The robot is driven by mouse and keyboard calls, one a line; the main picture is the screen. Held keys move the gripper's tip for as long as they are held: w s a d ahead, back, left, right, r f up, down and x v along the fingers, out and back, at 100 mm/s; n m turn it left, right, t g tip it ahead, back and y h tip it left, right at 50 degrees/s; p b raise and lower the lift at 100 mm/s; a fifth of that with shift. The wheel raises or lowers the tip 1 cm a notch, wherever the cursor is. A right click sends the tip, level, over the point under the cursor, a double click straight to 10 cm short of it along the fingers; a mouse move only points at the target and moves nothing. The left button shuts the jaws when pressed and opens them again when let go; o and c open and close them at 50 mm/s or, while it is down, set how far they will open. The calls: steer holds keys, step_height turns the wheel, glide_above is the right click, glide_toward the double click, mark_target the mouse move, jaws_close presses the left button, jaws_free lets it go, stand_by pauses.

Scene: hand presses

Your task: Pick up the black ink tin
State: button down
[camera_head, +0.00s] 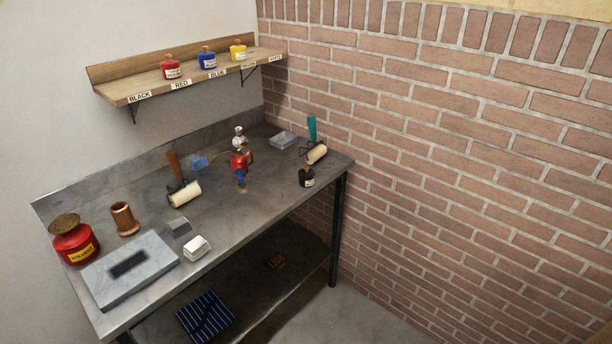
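The black ink tin (307,178) stands upright on the metal workbench (256,222), close to its front edge near the right end. It is small and dark, with a pale label and an orange-brown top. A roller with a teal handle (312,130) and a cream cylinder lies just behind it. My gripper does not show in this view.
A red and blue object (240,166) stands left of the tin. A wall shelf (150,86) holds red (171,68), blue (207,59) and yellow tins (238,51); its BLACK-labelled place is empty. A red solvent can (75,241) stands at the bench's left end. Brick wall (450,170) lies right.

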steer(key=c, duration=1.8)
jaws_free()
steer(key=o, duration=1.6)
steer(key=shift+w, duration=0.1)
